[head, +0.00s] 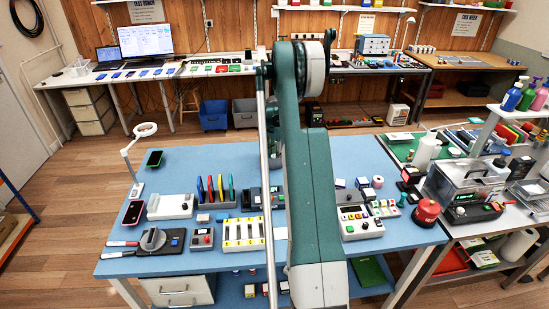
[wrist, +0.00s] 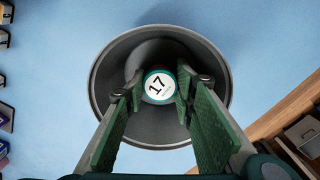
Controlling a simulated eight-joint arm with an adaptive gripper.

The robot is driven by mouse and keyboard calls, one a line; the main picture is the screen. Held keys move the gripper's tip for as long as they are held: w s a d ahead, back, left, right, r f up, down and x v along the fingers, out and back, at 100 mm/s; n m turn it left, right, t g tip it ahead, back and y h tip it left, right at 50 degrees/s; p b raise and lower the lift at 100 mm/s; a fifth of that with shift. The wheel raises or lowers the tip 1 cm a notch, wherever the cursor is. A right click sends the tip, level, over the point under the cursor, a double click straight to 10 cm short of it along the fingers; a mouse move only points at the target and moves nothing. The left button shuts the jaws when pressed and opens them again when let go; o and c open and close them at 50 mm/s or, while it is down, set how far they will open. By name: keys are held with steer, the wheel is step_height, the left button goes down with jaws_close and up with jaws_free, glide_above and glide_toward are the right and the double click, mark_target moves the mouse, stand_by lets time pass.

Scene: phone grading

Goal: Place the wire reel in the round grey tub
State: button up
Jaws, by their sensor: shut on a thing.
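The wire reel (wrist: 160,86) shows in the wrist view as a round white face marked 17 with a teal rim. My gripper (wrist: 160,92) is shut on it, a fingertip on each side. Behind them is the round grey tub (wrist: 108,76), its wide mouth facing the camera.
Bare blue table (wrist: 262,50) surrounds the tub in the wrist view. Dark objects line the left edge, and a brown wooden edge crosses the lower right.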

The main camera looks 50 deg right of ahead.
mark_target(274, 156)
steer(key=o, duration=0.9)
steer(key=shift+c, duration=0.2)
steer(key=shift+r, duration=0.1)
step_height(274, 156, up, 12)
steer(key=p, duration=0.1)
stand_by(0.5)
